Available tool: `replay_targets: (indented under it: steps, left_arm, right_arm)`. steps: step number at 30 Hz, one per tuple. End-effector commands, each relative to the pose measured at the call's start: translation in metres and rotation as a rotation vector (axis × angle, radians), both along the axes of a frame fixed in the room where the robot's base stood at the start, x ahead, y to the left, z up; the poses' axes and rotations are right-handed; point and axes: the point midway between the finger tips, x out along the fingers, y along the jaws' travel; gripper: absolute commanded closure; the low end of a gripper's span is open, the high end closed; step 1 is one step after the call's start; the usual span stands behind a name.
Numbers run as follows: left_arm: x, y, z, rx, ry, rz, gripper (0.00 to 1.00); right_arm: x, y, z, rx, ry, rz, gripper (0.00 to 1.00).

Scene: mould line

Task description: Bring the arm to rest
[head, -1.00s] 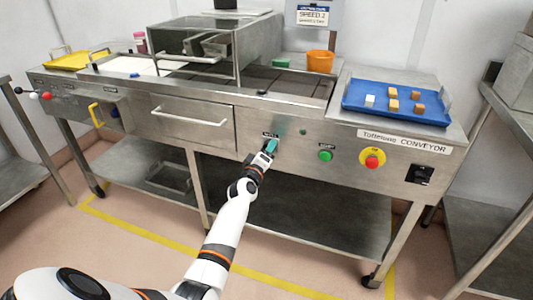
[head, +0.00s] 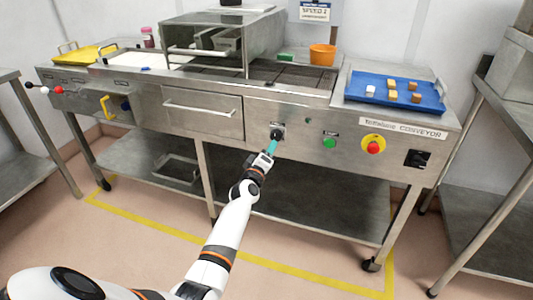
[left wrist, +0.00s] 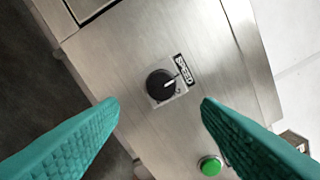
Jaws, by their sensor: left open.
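My left gripper (head: 271,147) is in front of the conveyor's metal front panel in the head view. Its teal fingers (left wrist: 75,140) are spread open in the left wrist view with nothing between them. Beyond them is a black speed knob (left wrist: 161,84) with a white pointer line, on a small pale plate. The knob (head: 277,133) also shows in the head view, just above the fingertips. In the wrist view the fingers are apart from the knob. My right gripper is not in view.
A green button (head: 330,143), a red stop button on yellow (head: 373,145) and a black switch (head: 418,159) line the panel. The floor in front is clear.

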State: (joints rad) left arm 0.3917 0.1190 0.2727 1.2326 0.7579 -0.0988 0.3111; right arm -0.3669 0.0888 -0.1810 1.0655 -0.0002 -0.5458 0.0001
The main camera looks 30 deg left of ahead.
Motion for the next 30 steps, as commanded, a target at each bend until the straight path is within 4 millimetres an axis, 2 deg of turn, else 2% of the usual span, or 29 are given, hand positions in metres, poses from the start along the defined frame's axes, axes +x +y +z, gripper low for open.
replay_targets:
  steps: [8, 11, 14, 17, 18, 20, 24, 26, 30]
  left_arm:
    - [0.0, 0.0, -0.001, 0.001, 0.002, 0.0, 0.42]
    - [-0.004, -0.006, -0.014, 0.019, 0.034, -0.014, 0.42]
    - [-0.016, -0.021, -0.053, 0.075, 0.125, -0.055, 0.42]
    - [-0.041, -0.045, -0.112, 0.167, 0.27, -0.127, 0.42]
    - [-0.054, -0.055, -0.138, 0.208, 0.334, -0.162, 0.42]
    - [-0.077, -0.07, -0.176, 0.27, 0.428, -0.216, 0.42]
    - [-0.141, -0.102, -0.258, 0.405, 0.637, -0.354, 0.42]
    - [-0.172, -0.114, -0.289, 0.461, 0.722, -0.416, 0.42]
    - [-0.255, -0.14, -0.355, 0.584, 0.912, -0.573, 0.42]
  right_arm:
    - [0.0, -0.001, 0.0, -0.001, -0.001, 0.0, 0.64]
    - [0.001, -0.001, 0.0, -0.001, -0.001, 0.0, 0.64]
    - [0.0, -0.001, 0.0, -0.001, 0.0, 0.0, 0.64]
    - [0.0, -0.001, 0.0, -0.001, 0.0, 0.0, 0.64]
    - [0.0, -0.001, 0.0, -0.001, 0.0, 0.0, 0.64]
    - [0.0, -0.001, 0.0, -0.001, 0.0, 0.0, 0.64]
    - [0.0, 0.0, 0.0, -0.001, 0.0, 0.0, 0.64]
    - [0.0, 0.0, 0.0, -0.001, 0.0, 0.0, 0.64]
    - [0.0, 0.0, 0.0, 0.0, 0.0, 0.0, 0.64]
